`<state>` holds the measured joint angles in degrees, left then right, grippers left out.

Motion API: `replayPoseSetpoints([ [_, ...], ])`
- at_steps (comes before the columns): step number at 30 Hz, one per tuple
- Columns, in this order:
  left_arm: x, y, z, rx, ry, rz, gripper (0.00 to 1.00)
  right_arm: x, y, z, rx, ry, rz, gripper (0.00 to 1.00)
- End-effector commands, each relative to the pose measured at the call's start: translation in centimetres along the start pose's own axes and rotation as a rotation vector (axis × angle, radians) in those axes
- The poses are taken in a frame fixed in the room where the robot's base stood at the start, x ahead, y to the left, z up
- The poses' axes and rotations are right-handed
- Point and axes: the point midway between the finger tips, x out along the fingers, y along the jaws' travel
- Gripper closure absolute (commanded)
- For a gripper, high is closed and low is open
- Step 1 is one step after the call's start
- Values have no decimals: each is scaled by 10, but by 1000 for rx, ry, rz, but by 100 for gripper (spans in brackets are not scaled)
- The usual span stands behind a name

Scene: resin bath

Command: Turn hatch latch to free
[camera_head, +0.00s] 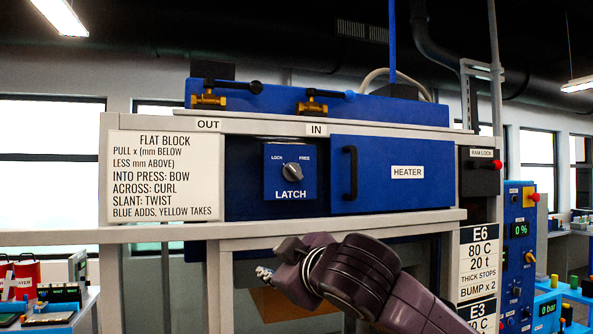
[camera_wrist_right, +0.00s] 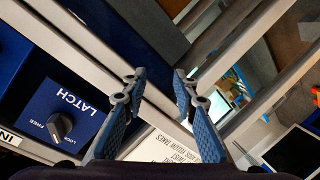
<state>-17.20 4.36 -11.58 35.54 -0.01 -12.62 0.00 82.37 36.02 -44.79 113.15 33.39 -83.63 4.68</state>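The latch knob (camera_head: 292,172) is a small grey dial on a blue panel (camera_head: 272,187) marked LATCH, with LOCK at upper left and FREE at upper right. Its pointer seems to lean up-left toward LOCK, but it is small to read. My right gripper (camera_head: 268,262) is below the panel, apart from the knob. In the right wrist view the fingers of my right gripper (camera_wrist_right: 160,76) are spread with nothing between them. The latch knob (camera_wrist_right: 60,125) shows there at the left, outside the fingers. My left gripper is not in view.
A blue HEATER hatch door (camera_head: 383,190) with a black handle (camera_head: 351,173) is right of the latch panel. A grey rail (camera_head: 400,220) runs below it, above my gripper. A white sign (camera_head: 164,178) is at left. Brass valves (camera_head: 312,106) sit above.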

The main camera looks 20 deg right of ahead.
Motion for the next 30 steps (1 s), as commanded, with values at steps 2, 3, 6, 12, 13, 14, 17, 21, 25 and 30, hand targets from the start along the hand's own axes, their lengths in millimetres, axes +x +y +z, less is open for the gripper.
replayPoseSetpoints([
  [2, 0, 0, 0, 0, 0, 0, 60, -20, 40, -26, -18, 25, 64, 74],
  [3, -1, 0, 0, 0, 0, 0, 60, -30, 56, -36, -24, 35, 90, 74],
  [6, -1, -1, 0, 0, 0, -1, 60, -53, 90, -57, -32, 54, 144, 74],
  [12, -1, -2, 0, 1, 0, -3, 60, -85, 130, -80, -35, 77, 209, 74],
  [13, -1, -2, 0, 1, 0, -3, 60, -88, 132, -82, -34, 79, 213, 74],
  [14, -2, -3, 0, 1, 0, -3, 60, -89, 135, -83, -34, 79, 216, 74],
  [17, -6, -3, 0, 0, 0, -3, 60, -87, 140, -86, -34, 80, 222, 74],
  [21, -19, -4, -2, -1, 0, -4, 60, -70, 146, -89, -35, 78, 221, 74],
  [25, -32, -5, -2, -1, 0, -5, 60, -49, 151, -92, -33, 79, 221, 74],
  [30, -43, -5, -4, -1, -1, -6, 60, -28, 155, -93, -34, 80, 222, 74],
])
